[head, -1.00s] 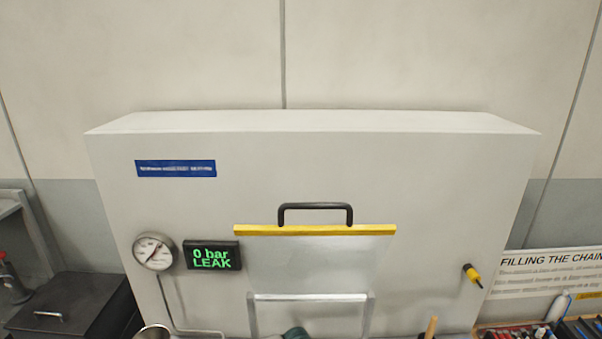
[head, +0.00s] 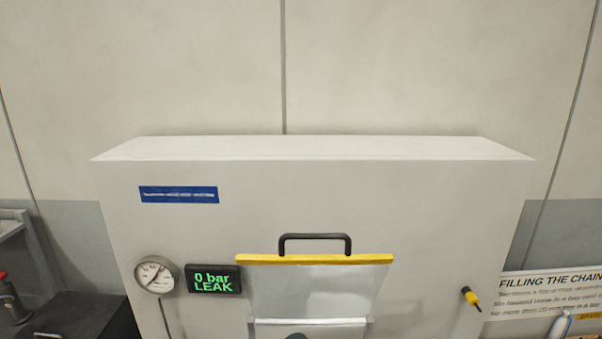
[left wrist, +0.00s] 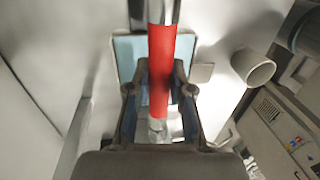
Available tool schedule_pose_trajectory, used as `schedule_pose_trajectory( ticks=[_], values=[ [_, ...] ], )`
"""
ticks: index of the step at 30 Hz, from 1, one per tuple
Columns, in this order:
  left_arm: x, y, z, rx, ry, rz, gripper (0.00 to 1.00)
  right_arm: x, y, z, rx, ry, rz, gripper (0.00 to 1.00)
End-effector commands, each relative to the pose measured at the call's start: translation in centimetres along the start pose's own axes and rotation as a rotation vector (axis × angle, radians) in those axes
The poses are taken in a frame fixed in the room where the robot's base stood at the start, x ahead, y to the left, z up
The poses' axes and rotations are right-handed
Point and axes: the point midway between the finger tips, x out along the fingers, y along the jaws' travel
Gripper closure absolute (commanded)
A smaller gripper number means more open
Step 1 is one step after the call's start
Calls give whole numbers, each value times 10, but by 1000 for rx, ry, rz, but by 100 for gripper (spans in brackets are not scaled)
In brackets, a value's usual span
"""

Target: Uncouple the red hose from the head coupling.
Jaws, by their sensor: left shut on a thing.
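The red hose (left wrist: 163,70) shows in the left wrist view as a short red length running up and down the picture. My left gripper (left wrist: 161,78) is shut on it, with one finger on each side. A shiny metal piece (left wrist: 163,11) meets the hose's upper end in the picture, and a pale, glassy or metal part (left wrist: 157,131) shows at its lower end. I cannot tell which of these is the head coupling. The hose and both grippers are out of the head view.
In the head view a cabinet (head: 300,180) carries a gauge (head: 156,275), a display (head: 213,280) reading "0 bar LEAK", and a yellow-edged clear shield (head: 315,290) with a black handle. The left wrist view shows a pale open cup or tube (left wrist: 254,68) right of the hose.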

Motion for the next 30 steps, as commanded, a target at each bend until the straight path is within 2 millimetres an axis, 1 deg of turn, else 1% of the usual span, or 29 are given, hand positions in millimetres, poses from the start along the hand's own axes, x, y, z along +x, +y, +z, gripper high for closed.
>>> schedule_pose_trajectory(
  ticks=[1, 14, 30],
  values=[
    [-5, -1, 0, 0, -1, 1, 100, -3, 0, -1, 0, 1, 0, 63],
    [-32, -5, 1, 0, 0, 1, 100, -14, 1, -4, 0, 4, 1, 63],
    [-33, -5, 1, 0, 0, 0, 100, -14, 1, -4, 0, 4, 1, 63]
  ],
)
